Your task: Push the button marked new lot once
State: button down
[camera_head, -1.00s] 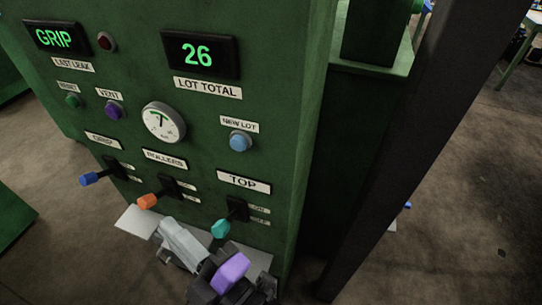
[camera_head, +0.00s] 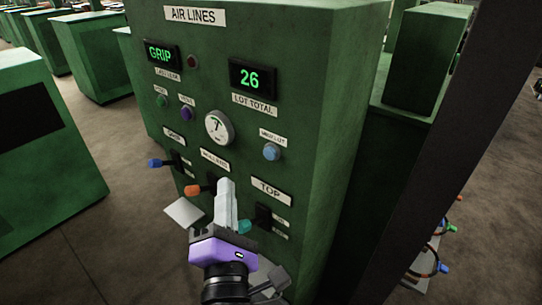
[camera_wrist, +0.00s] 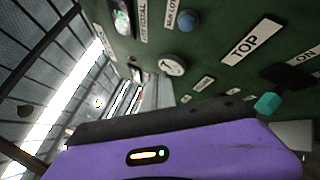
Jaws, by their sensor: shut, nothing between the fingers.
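The light blue new lot button (camera_head: 272,151) sits on the green panel, right of the round gauge, under its small white label (camera_head: 272,137). It also shows near the top of the wrist view (camera_wrist: 189,22). My gripper (camera_head: 227,184) is shut and empty, its pale fingers pointing up in front of the panel's lower part. The fingertips appear lower than the button and to its left in the head view, apart from it. They overlap part of the rollers switch in the picture.
The lot total display (camera_head: 252,78) reads 26. Near the button are the gauge (camera_head: 219,127), a purple vent button (camera_head: 187,115), an orange lever (camera_head: 192,190), a blue lever (camera_head: 154,163) and a teal lever (camera_head: 244,227). A dark post (camera_head: 430,150) stands to the right.

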jog(key=w+d+p, duration=0.2)
jog(key=w+d, duration=0.3)
jog(key=w, duration=0.2)
jog(key=shift+d, duration=0.15)
dwell(0.5)
dwell(1.9)
jog(key=shift+w+d+p, duration=0.25)
jog(key=shift+w+p, duration=0.1)
jog(key=shift+p, duration=0.05)
jog(key=shift+w+d, duration=0.25)
dwell(0.9)
jog(key=shift+s+a, duration=0.5)
jog(key=shift+s, duration=0.1)
jog(key=shift+s, duration=0.1)
jog(key=shift+s+a+b, duration=0.4)
jog(key=shift+s+a, duration=0.35)
jog(key=shift+s, duration=0.2)
jog(key=shift+s+a+b, duration=0.35)
jog(key=shift+s+a, duration=0.4)
jog(key=shift+s, duration=0.2)
